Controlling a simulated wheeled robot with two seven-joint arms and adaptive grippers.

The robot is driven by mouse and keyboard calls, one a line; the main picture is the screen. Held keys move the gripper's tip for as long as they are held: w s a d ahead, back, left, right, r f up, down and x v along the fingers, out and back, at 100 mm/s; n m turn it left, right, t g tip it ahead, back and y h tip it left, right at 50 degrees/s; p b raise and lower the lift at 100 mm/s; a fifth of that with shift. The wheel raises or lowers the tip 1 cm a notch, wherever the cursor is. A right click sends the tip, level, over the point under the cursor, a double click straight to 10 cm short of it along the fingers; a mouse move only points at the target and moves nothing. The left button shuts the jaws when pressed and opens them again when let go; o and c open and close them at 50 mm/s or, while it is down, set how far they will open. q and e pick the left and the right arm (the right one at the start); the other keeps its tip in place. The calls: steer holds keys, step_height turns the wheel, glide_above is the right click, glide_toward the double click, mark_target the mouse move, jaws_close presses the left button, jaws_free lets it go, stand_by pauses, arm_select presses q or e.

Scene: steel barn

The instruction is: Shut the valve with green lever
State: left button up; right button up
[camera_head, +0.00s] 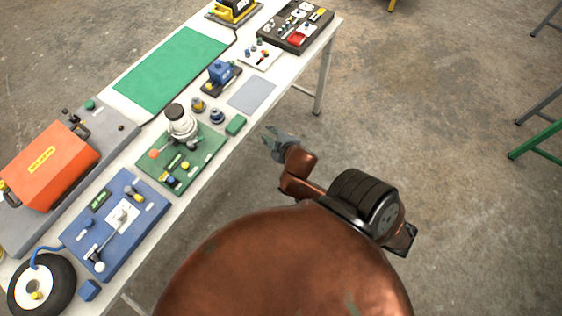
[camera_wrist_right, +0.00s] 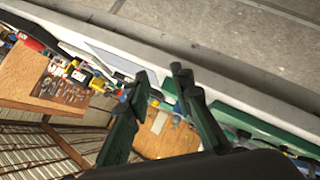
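I cannot pick out a valve with a green lever for sure. A green board (camera_head: 205,157) on the bench carries a white and black upright fitting (camera_head: 181,122) and small coloured knobs. A green block (camera_head: 236,125) lies just beyond that board, near the bench edge. My right gripper (camera_head: 268,140) is beside the bench's right edge, apart from everything. In the right wrist view its two dark green fingers (camera_wrist_right: 158,105) are spread with nothing held between them. My left gripper is not in view.
The long white bench (camera_head: 219,151) also holds a blue board (camera_head: 137,236) with a white-knobbed lever, an orange case (camera_head: 48,168), a green mat (camera_head: 172,68), a blue device (camera_head: 219,71) and a dark tray (camera_head: 318,20).

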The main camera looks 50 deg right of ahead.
steer(key=s+a+f+m+g+y, duration=0.1)
steer(key=s+a+f+m+g, duration=0.2)
steer(key=s+f, duration=0.5)
step_height(320, 180, down, 2)
steer(key=shift+f+g, duration=0.2)
steer(key=shift+g, duration=0.4)
steer(key=shift+w+a+r+y, duration=0.1)
steer(key=shift+w+y, duration=0.05)
steer(key=shift+y, duration=0.15)
steer(key=w+a+r+n+g+y+p, duration=0.1)
steer(key=w+a+r+n+y+p, duration=0.3)
steer(key=w+a+r+n, duration=0.45)
steer(key=w+a+r+n+g+y+p, duration=0.1)
steer(key=w+a+r+n+y+p, duration=0.35)
steer(key=a, duration=0.75)
steer(key=shift+g+h, duration=0.4)
steer(key=shift+h, duration=0.35)
steer(key=w+d, duration=0.1)
steer(key=w, duration=0.3)
steer(key=w+d, duration=0.1)
steer(key=w, duration=0.1)
steer(key=shift+d+r, duration=0.15)
steer(key=shift+d, duration=0.2)
glide_toward(200, 138)
steer(key=shift+h, duration=0.3)
steer(key=x, duration=0.8)
steer(key=shift+w+a+b, duration=0.1)
steer(key=shift+a+b, duration=0.25)
steer(key=shift+c, duration=0.6)
